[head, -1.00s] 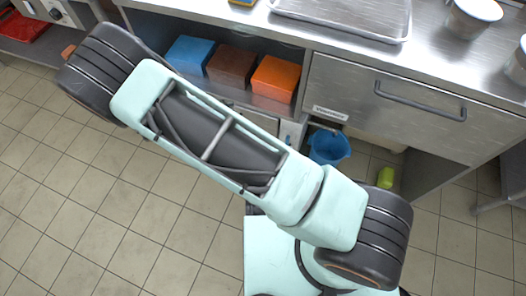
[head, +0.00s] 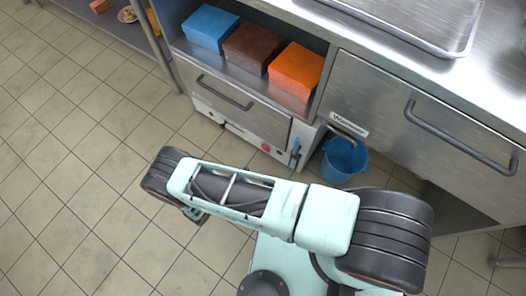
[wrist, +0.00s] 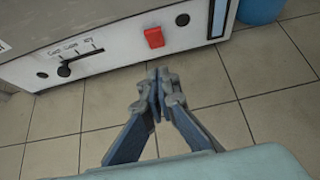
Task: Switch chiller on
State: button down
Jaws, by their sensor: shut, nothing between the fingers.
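A low white-fronted unit with a steel drawer stands under the counter; I take it as the chiller (head: 228,121), though I read no such name on it. It also shows in the wrist view (wrist: 110,58). A red switch (wrist: 154,37) sits on its front panel, and appears small in the head view (head: 265,147). Left of it is a black lever (wrist: 65,70) beside a marked scale. My gripper (wrist: 158,82) is shut and empty, in front of and below the switch in the wrist picture, not visibly touching it. In the head view my arm partly hides it.
A blue bucket (head: 344,160) stands on the floor right of the unit. Blue (head: 210,27), brown (head: 251,47) and orange (head: 296,70) boxes sit on the shelf above. A labelled drawer with a long handle (head: 458,142) is at right. The tiled floor (head: 90,150) at left is clear.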

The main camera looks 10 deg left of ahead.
jog(key=b, duration=0.4)
send_near(266, 146)
jog(key=w+f, duration=0.1)
jog(key=w+d+f, duration=0.1)
jog(key=f, duration=0.1)
jog(key=w+f, duration=0.1)
jog(key=f, duration=0.1)
jog(key=shift+d, duration=0.25)
jog(key=shift+w+d+r, duration=0.1)
jog(key=shift+w+r, duration=0.05)
jog(key=shift+w, duration=0.15)
jog(key=shift+w+r+g+p, duration=0.3)
jog(key=shift+p, duration=0.65)
jog(key=g+p, duration=0.1)
jog(key=w+g+y+p, duration=0.1)
jog(key=p, duration=0.1)
jog(key=shift+d+r, duration=0.25)
jog(key=shift+d, duration=0.1)
jog(key=shift+w+d, duration=0.15)
jog(key=shift+w, duration=0.15)
